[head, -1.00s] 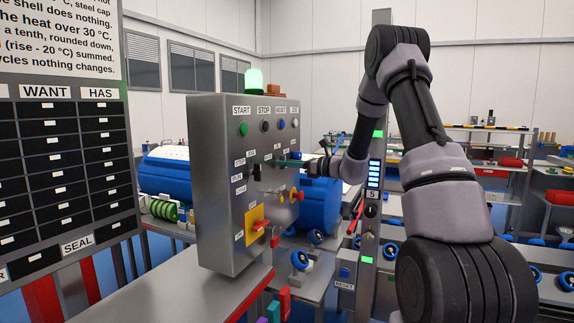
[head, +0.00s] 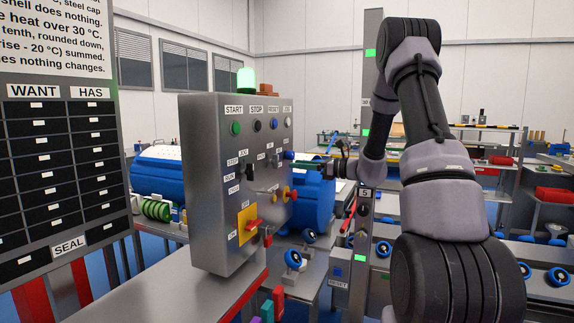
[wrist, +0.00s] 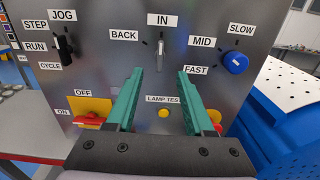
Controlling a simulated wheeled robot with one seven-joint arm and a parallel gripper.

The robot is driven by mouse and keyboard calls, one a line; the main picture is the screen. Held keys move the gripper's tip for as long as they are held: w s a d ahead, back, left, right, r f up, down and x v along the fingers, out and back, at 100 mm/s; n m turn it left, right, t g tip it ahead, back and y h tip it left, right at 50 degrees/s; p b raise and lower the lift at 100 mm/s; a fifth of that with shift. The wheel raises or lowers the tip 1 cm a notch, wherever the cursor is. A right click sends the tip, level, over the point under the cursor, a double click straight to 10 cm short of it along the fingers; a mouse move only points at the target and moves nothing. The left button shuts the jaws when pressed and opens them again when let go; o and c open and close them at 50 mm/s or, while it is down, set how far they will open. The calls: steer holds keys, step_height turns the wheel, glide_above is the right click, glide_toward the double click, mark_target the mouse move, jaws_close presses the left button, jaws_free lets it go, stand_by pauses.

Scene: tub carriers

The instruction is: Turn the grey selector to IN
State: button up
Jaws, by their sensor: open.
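The grey selector (wrist: 160,50) is in the upper middle of the panel in the wrist view, with the IN label (wrist: 164,20) straight above it and the BACK label (wrist: 124,35) to its upper left. Its handle stands nearly upright, its light mark towards IN. My gripper (wrist: 160,72) is open, its two teal fingers apart, with nothing between them. The fingertips appear below the selector in this view and apart from it. In the head view my gripper (head: 316,161) is just right of the control box (head: 215,180); the selector is too small to make out there.
A black selector (wrist: 64,45) is left of the grey one and a blue knob (wrist: 235,62) right. Below are a red switch on a yellow plate (wrist: 98,106) and a yellow lamp-test button (wrist: 163,113).

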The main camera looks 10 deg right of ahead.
steer(key=shift+v, duration=1.65)
steer(key=s+a+r+n+g+h, duration=0.2)
steer(key=s+a+r+n+g, duration=0.25)
steer(key=s, duration=0.45)
steer(key=s+a+r+n+g+h, duration=0.2)
steer(key=s+a+n+g, duration=0.1)
steer(key=s+a+n, duration=0.5)
steer(key=s+d+r+n+t+h, duration=0.2)
steer(key=s+d+n+h, duration=0.2)
steer(key=s, duration=0.4)
steer(key=s+d+r+n+t+h, duration=0.2)
steer(key=s+d+n+h, duration=0.2)
steer(key=s, duration=0.5)
steer(key=shift+d+n+h, duration=0.3)
steer(key=shift+d+n, duration=0.15)
steer(key=shift+d, duration=0.1)
